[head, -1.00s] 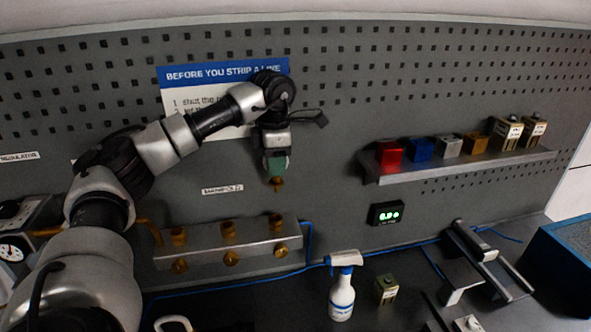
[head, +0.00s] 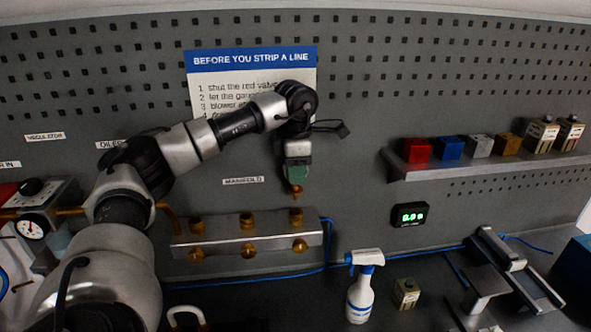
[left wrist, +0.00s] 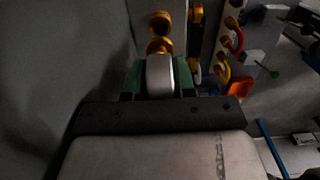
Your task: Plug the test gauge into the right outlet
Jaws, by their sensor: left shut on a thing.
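My right gripper is not in view.
A shelf (head: 480,165) with coloured blocks is on the pegboard at right. A lit display (head: 409,215) hangs below it. A spray bottle (head: 360,295) and a small box (head: 406,293) stand on the bench. A blue hose (head: 328,245) runs beside the manifold's right end.

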